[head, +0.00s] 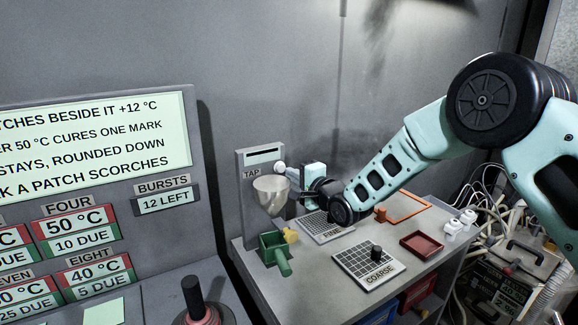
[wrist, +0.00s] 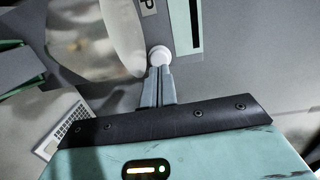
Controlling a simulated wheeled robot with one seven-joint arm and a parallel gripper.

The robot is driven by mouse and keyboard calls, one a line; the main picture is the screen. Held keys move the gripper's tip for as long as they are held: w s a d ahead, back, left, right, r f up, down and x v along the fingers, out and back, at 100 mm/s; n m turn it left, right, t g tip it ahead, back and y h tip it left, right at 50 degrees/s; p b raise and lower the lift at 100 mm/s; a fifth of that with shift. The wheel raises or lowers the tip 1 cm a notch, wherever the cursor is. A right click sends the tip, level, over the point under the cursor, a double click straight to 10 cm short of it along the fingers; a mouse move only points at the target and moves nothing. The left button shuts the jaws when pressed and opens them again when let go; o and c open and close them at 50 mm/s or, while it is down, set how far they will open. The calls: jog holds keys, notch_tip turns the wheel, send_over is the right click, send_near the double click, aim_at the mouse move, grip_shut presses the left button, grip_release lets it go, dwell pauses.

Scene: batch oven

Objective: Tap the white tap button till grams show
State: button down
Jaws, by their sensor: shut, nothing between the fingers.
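The white tap button (head: 280,168) is on the grey panel (head: 247,215) beside the TAP label. It also shows in the wrist view (wrist: 159,55). My gripper (head: 289,172) is shut and empty. In the wrist view its fingertips (wrist: 160,72) are right at the button's lower edge and overlap it; I cannot tell whether they press it or just stop short. The dark display strip (head: 262,152) sits above the label, and I see no readable grams on it.
A translucent funnel (head: 271,195) hangs just left of my gripper. Below stand a green scoop (head: 277,252), a FINE grid plate (head: 326,226), a COARSE grid plate (head: 352,264) with a black knob, and a red tray (head: 421,244). A large sign board (head: 195,150) stands left.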

aim_at(280, 168)
jog(key=shift+p+x, duration=0.3)
jog(key=shift+x, duration=0.85)
